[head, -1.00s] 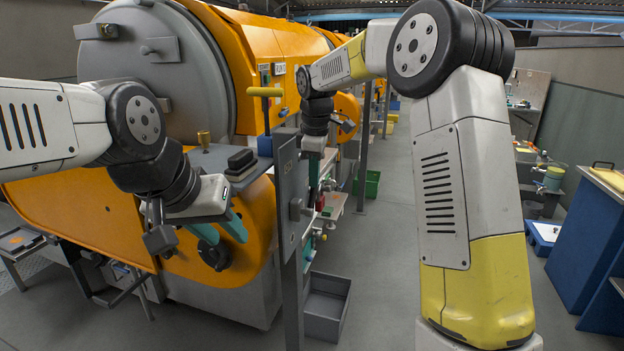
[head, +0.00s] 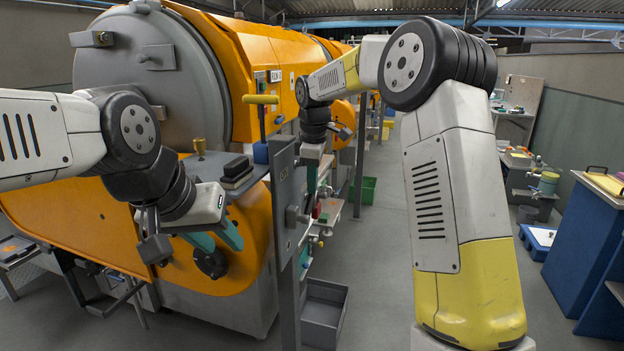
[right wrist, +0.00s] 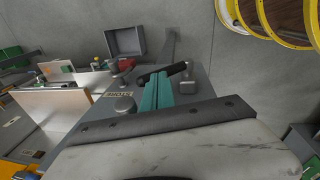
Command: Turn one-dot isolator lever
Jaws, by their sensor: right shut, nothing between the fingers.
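A grey upright panel (head: 284,195) stands on a post in the middle of the head view. The right wrist view shows its face (right wrist: 205,103) with a small label (right wrist: 118,93), a round grey knob (right wrist: 124,105) and a grey lever-like part (right wrist: 190,84). A black bar handle (right wrist: 176,69) lies just beyond my right fingertips; I cannot tell whether they touch. No dot marks are readable. My right gripper (right wrist: 157,80) is shut and empty over the panel, largely hidden in the head view.
The orange machine (head: 120,235) with its grey round door fills the left. A yellow T-handle (head: 261,100) rises beside the panel. A grey bin (head: 323,315) sits on the floor below.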

